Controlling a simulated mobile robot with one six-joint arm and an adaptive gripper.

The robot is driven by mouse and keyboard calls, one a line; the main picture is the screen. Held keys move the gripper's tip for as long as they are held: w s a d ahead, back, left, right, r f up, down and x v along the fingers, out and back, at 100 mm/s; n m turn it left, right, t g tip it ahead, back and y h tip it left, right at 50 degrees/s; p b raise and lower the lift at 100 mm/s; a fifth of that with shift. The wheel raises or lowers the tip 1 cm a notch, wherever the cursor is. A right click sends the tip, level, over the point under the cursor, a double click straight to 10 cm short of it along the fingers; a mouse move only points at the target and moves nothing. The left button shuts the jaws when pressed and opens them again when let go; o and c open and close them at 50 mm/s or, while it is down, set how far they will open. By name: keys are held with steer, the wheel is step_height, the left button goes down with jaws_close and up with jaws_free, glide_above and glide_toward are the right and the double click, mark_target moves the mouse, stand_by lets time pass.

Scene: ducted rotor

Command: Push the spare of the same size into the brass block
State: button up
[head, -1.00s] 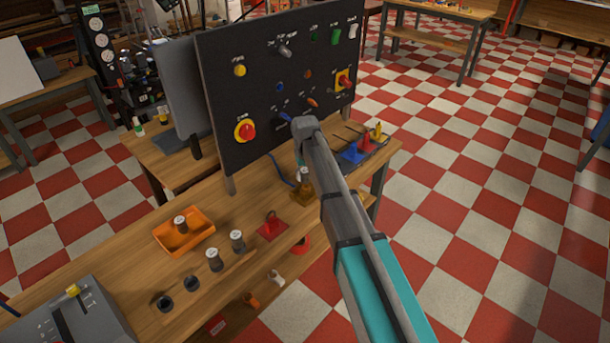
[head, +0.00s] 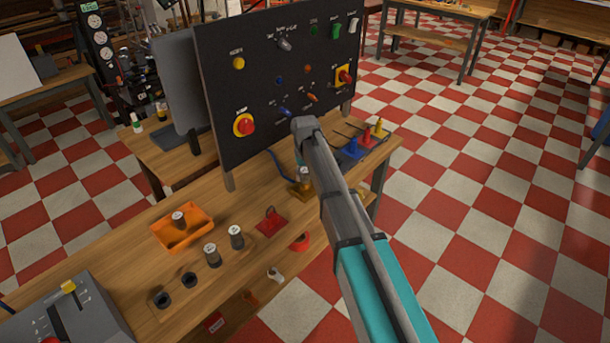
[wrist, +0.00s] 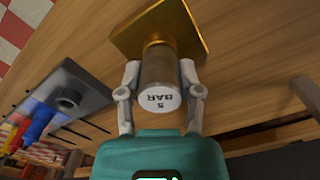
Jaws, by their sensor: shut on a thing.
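My gripper (wrist: 159,72) is shut on a grey-brown cylinder (wrist: 158,70) with a white end marked "5 BAR", one finger on each side. The cylinder's far end meets the gold-coloured brass block (wrist: 184,32), and I cannot tell how deep it sits. In the head view the brass block (head: 298,190) stands on the bench below my wrist, with the cylinder (head: 305,175) above it, and my arm covers part of both. An orange tray (head: 205,238) holds another white-topped cylinder (head: 178,219).
Two white-topped cylinders (head: 236,237) stand in a wooden strip beside two dark ring-shaped sockets (head: 190,280). A red block (head: 271,222) with a ring lies between strip and brass block. A dark control panel (head: 265,100) rises behind. Blue, red and yellow fittings (head: 350,148) stand right.

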mark_target(306, 170)
steer(key=shift+f, duration=0.1)
steer(key=o, duration=1.2)
step_height(306, 170, up, 8)
steer(key=p, duration=0.8)
steer(key=shift+r, duration=0.2)
steer(key=shift+d, duration=0.1)
steer(key=s+d+m, duration=0.4)
steer(key=s+d, duration=1.9)
steer(key=s, duration=0.2)
steer(key=shift+s+d, duration=0.15)
steer(key=shift+s, duration=0.25)
